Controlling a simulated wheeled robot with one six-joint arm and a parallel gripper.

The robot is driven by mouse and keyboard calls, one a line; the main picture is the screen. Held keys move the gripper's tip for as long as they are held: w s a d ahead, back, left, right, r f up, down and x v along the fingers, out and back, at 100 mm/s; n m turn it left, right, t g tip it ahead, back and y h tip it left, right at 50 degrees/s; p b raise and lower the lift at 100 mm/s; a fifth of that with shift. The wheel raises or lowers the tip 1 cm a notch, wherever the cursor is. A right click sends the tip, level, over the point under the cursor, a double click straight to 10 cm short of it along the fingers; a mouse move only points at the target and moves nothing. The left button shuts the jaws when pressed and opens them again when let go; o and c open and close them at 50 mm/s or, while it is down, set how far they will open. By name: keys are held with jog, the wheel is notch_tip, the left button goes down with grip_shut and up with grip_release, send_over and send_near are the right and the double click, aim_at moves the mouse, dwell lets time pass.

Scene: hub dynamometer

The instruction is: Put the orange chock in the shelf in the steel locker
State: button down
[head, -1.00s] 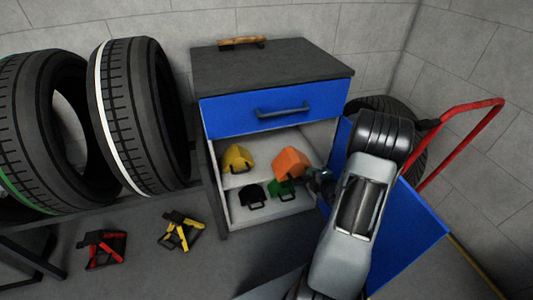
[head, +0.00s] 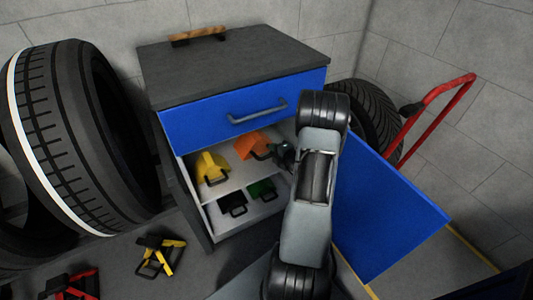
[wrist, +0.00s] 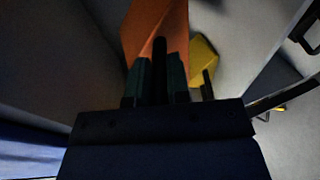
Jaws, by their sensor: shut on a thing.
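The orange chock (head: 252,145) is in my gripper (head: 274,154), inside the open compartment of the steel locker (head: 230,78), under its blue drawer. The shelf (head: 236,179) is the pale upper level in there. The chock is over its right part, right of a yellow chock (head: 211,167). I cannot tell whether it touches the shelf. In the wrist view the orange chock (wrist: 155,22) is at the fingertips (wrist: 158,72), and the yellow chock (wrist: 203,58) is just to the right. My gripper is shut on the orange chock by its handle side.
Black (head: 232,205) and green (head: 262,188) chocks are on the level below. The open blue door (head: 385,210) is right of my arm. A wooden-handled tool (head: 198,35) lies on top. Tyres (head: 75,135) stand left, and a red-handled trolley (head: 435,110) right.

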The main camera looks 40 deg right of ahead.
jog(key=w+d+f+b, duration=0.1)
jog(key=w+d+f, duration=0.2)
jog(key=w+d+f+b, duration=0.2)
jog(key=w+d+f, duration=0.1)
jog(key=f, duration=0.1)
jog(key=shift+w+d+b, duration=0.1)
jog(key=shift+w+b, duration=0.2)
jog(key=shift+w+d+f, duration=0.15)
jog(key=shift+w+f, duration=0.05)
jog(key=shift+f, duration=0.3)
notch_tip(320, 180, down, 3)
jog(key=shift+r+b, duration=0.1)
jog(key=shift+b, duration=1)
jog(key=c, duration=1.1)
grip_release()
